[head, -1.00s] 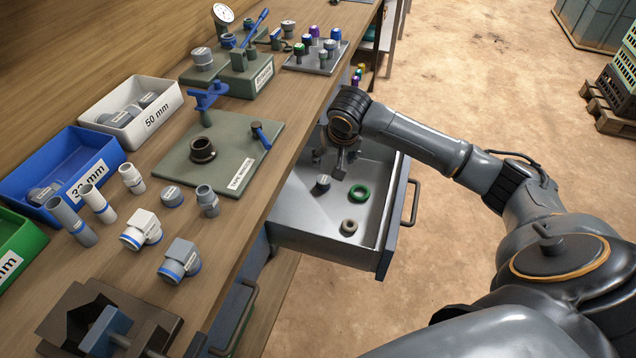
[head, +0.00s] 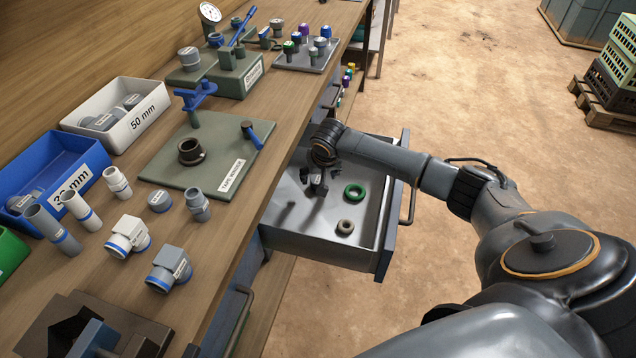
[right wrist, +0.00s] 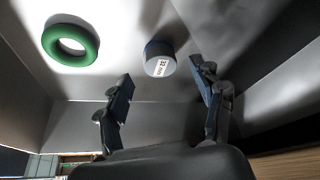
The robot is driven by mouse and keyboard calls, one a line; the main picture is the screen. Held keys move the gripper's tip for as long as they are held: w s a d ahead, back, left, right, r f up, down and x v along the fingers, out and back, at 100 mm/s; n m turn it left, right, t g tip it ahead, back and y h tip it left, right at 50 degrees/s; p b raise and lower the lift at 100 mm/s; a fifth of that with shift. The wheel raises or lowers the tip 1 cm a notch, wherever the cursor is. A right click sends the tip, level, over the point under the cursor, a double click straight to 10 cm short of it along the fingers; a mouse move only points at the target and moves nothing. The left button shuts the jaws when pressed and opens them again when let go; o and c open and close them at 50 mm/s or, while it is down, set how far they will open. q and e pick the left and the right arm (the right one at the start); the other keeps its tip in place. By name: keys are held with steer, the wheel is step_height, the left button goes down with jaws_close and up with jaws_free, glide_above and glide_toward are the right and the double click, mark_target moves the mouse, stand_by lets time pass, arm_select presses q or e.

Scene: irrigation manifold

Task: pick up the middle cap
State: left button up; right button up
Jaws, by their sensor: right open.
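A short grey cap (right wrist: 160,59) with a white label and a darker blue-grey top lies on the drawer floor in the right wrist view. My right gripper (right wrist: 163,80) is open, its two fingers to either side below the cap in that picture, with nothing between them. In the head view, my right gripper (head: 316,188) points down inside the open drawer (head: 305,226) and hides the cap there. Another short grey cap (head: 159,201) stands on the bench among the fittings. My left gripper is out of view.
The drawer walls surround the gripper. Fittings and bins (head: 128,118) crowd the bench.

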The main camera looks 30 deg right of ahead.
mark_target(318, 183)
steer(key=x, duration=0.2)
steer(key=shift+w+f, duration=0.2)
steer(key=shift+f, duration=0.1)
steer(key=c, duration=1.1)
